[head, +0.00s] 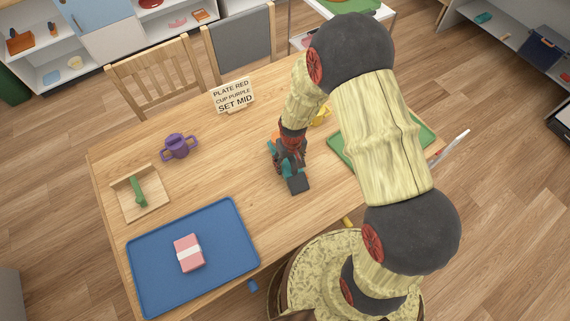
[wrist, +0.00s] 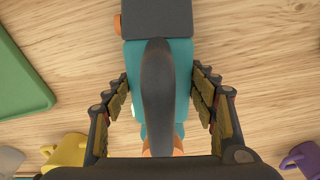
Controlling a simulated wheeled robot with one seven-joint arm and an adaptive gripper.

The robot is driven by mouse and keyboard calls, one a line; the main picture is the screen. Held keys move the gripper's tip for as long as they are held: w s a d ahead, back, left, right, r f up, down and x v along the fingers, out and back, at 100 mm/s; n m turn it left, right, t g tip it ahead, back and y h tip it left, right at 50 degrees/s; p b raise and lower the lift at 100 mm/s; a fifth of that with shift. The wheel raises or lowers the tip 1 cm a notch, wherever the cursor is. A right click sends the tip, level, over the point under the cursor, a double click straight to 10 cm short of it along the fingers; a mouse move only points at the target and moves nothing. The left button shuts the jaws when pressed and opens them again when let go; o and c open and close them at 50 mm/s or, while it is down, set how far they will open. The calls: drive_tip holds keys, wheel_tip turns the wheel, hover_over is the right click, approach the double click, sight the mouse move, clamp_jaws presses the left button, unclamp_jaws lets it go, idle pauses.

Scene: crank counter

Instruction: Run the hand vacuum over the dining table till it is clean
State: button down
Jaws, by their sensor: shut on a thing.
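The hand vacuum (head: 297,182) is teal with a dark nozzle. My gripper (head: 288,148) is shut on it over the middle of the dining table. In the wrist view the vacuum (wrist: 158,20) fills the centre, and its dark handle lies between the fingers of my gripper (wrist: 165,105). The dining table (head: 225,155) is light wood. I see no clear crumbs on its bare parts. The underside of the nozzle is hidden, so I cannot tell whether it touches the table. My arm hides part of the table's right side.
A blue tray (head: 215,222) bears a pink-and-white block (head: 188,253). A wooden holder (head: 153,207) with a green thing, a purple cup (head: 178,147), a sign (head: 233,95), a yellow cup (head: 321,116) and a green tray (head: 341,150) stand around. Chairs line the far side.

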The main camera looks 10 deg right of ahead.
sight(289, 174)
drive_tip(key=shift+s+d+f, duration=0.1)
drive_tip(key=shift+d, duration=0.3)
drive_tip(key=shift+w+d, duration=0.3)
drive_tip(key=shift+d, duration=0.45)
drive_tip(key=shift+w+d, duration=0.25)
drive_tip(key=shift+d, duration=0.45)
drive_tip(key=shift+s+d+r, duration=0.15)
drive_tip(key=shift+s+r, duration=0.05)
drive_tip(key=shift+s, duration=0.25)
drive_tip(key=shift+s+d+r, duration=0.15)
drive_tip(key=shift+s, duration=0.3)
drive_tip(key=shift+s+a+f+p, duration=0.15)
drive_tip(key=shift+s+a, duration=0.2)
drive_tip(key=shift+a, duration=0.7)
drive_tip(key=shift+s+a+f+p, duration=0.15)
drive_tip(key=shift+s+a, duration=0.25)
drive_tip(key=shift+a, duration=0.7)
drive_tip(key=shift+s+a+p, duration=0.15)
drive_tip(key=shift+s+a, duration=0.2)
drive_tip(key=shift+a, duration=0.7)
drive_tip(key=shift+s+a, duration=0.3)
drive_tip(key=shift+a, duration=0.5)
drive_tip(key=shift+s+a, duration=0.3)
drive_tip(key=shift+a, duration=0.45)
